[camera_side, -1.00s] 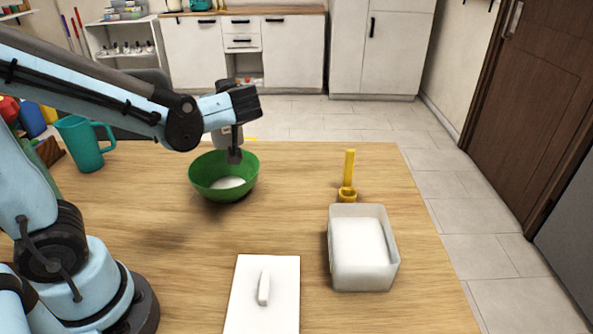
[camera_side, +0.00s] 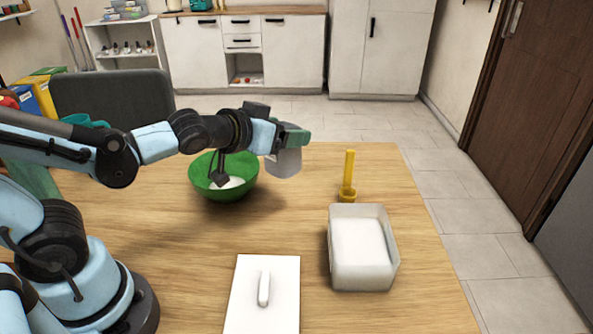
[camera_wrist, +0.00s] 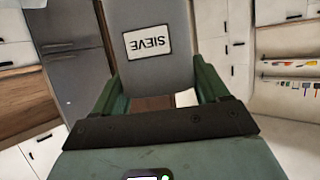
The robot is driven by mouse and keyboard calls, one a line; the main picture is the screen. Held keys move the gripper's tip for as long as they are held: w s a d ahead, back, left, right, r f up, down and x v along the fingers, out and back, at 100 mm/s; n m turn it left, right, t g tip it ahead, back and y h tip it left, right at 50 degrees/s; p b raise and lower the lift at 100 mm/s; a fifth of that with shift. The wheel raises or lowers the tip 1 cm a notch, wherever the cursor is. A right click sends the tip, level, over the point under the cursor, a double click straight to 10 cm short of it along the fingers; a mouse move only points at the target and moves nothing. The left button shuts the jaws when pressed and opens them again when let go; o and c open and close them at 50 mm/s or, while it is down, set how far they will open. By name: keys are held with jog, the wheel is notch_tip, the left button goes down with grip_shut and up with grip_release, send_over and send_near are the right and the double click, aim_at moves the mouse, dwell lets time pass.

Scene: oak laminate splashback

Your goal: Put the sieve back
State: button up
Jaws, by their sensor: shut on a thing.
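My gripper (camera_side: 290,140) is shut on the sieve (camera_side: 284,163), a grey cup-like thing, held in the air to the right of the green bowl's rim. In the wrist view the grey sieve (camera_wrist: 160,55) sits between my green fingers (camera_wrist: 160,92), and its white "SIEVE" label appears upside down. The green bowl (camera_side: 205,187) stands on the table with white stuff in it; part of its rim is hidden by my arm. The sieve's underside does not show.
A pale open box (camera_side: 365,278) with white contents stands at the table's right, with a yellow tool (camera_side: 349,172) behind it. A white lid (camera_side: 250,300) with a handle lies at the front. The wooden table (camera_side: 290,225) is clear between bowl and box.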

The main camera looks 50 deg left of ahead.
aim_at(277, 166)
jog(key=f, duration=0.1)
jog(key=f+m+h, duration=0.1)
jog(key=d+f+h, duration=0.1)
jog(key=f, duration=0.1)
jog(key=shift+s+m, duration=0.35)
jog(key=shift+m, duration=0.05)
jog(key=shift+s+d+f+m+h, duration=0.2)
jog(key=shift+d+f+m+h, duration=0.05)
jog(key=shift+f+m+h, duration=0.3)
jog(key=shift+s+d+f+m+g+h, duration=0.15)
jog(key=shift+d+f+m+g+h, duration=0.15)
jog(key=shift+d+f+m+h, duration=0.25)
jog(key=s+d+r+m+g+h, duration=0.2)
jog(key=d+r+m+g+h, duration=0.2)
jog(key=d+m+g+h, duration=0.55)
jog(key=shift+m+t, duration=0.55)
jog(key=shift+t, duration=0.4)
jog(key=w+a+f, duration=0.2)
jog(key=a, duration=0.1)
jog(key=w+a+f, duration=0.2)
jog(key=a, duration=0.2)
jog(key=w+a+f, duration=0.2)
jog(key=a, duration=0.2)
jog(key=shift+f, duration=0.35)
jog(key=shift+a+f, duration=0.1)
jog(key=shift+f, duration=1.9)
jog(key=shift+f, duration=0.1)
